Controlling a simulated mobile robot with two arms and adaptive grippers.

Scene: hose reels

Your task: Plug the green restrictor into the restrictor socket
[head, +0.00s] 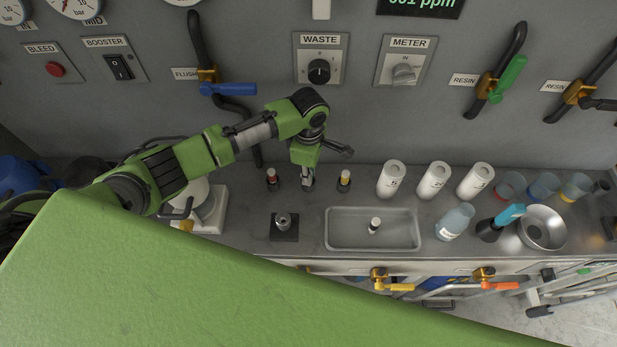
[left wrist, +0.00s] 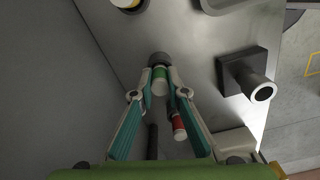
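My left gripper (head: 307,184) points down at the steel counter, between the red-banded restrictor (head: 272,179) and the yellow-banded one (head: 344,180). In the left wrist view its fingertips (left wrist: 159,77) are close together on both sides of the green restrictor (left wrist: 160,82) and appear to grip it. The green restrictor is upright, its dark end at the counter; I cannot tell whether it is lifted. A black square block with a grey metal tube, apparently the socket (head: 284,224), stands on the counter in front; it also shows in the left wrist view (left wrist: 247,78). My right gripper is not in view.
A sink (head: 345,241) with a short upright piece inside lies right of the socket. White cylinders (head: 434,180), a bottle (head: 455,222) and a metal bowl (head: 542,228) stand farther right. The wall with valves and knobs rises behind. The counter between restrictors and socket is clear.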

